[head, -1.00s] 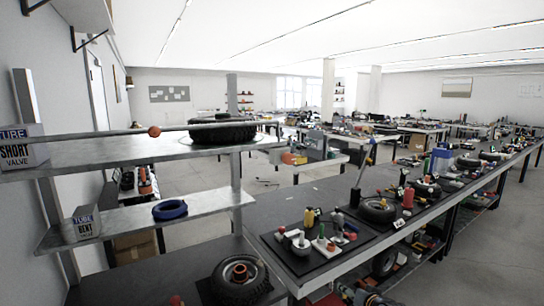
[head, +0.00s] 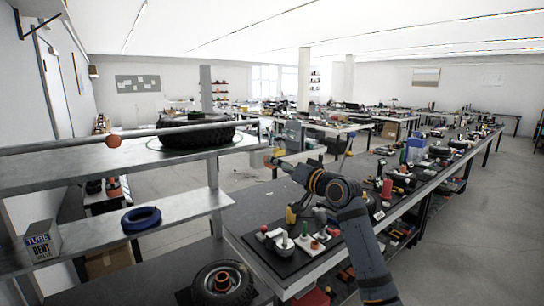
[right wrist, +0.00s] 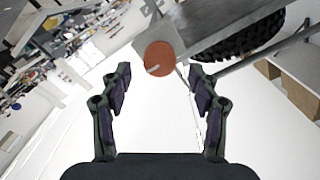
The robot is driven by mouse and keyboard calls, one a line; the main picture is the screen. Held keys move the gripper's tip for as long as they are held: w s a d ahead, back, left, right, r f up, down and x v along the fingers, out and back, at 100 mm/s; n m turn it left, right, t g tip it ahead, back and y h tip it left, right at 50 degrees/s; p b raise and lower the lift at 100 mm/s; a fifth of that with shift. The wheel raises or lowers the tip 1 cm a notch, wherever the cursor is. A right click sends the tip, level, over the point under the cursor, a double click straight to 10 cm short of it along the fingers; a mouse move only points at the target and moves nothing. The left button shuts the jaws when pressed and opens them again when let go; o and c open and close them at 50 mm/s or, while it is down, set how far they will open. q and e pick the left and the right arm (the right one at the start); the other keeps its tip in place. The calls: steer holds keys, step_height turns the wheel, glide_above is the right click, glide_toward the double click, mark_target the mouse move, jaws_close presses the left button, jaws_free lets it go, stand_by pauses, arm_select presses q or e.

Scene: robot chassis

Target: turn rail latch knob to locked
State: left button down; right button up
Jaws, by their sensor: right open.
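A round orange-red knob (right wrist: 160,58) with a short pale mark at its lower left sits at the end of the metal shelf in the right wrist view. In the head view the knob (head: 267,159) is small and partly hidden by my right gripper (head: 276,162). My right gripper (right wrist: 160,78) is open, its fingers spread either side of the knob's line, with the knob seen beyond the fingertips. Nothing is between the fingers; I cannot tell the exact gap. My left gripper is not in view.
A shelf (head: 70,165) at the left carries a black tyre (head: 197,135), and a rail with an orange ball (head: 113,141) runs above it. A blue ring (head: 141,218) lies on the lower shelf. A long cluttered bench (head: 235,215) stands below my right arm.

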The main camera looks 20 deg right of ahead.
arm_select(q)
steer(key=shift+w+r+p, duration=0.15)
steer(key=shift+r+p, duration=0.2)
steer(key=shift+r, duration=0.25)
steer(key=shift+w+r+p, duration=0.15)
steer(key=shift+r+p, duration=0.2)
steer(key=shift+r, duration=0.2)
arm_select(e)
steer(key=shift+x, duration=2.25)
steer(key=c, duration=1.2)
steer(key=shift+f+n+b, duration=0.2)
steer(key=shift+n+b, duration=1.2)
steer(key=n+b, duration=0.3)
steer(key=n, duration=0.2)
steer(key=shift+a+r, duration=0.1)
steer(key=n+b, duration=0.3)
steer(key=n, duration=0.2)
steer(key=shift+n, duration=0.4)
arm_select(q)
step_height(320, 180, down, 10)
steer(key=b, duration=0.1)
arm_select(e)
steer(key=n, duration=0.4)
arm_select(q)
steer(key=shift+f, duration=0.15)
arm_select(e)
steer(key=shift+n, duration=0.3)
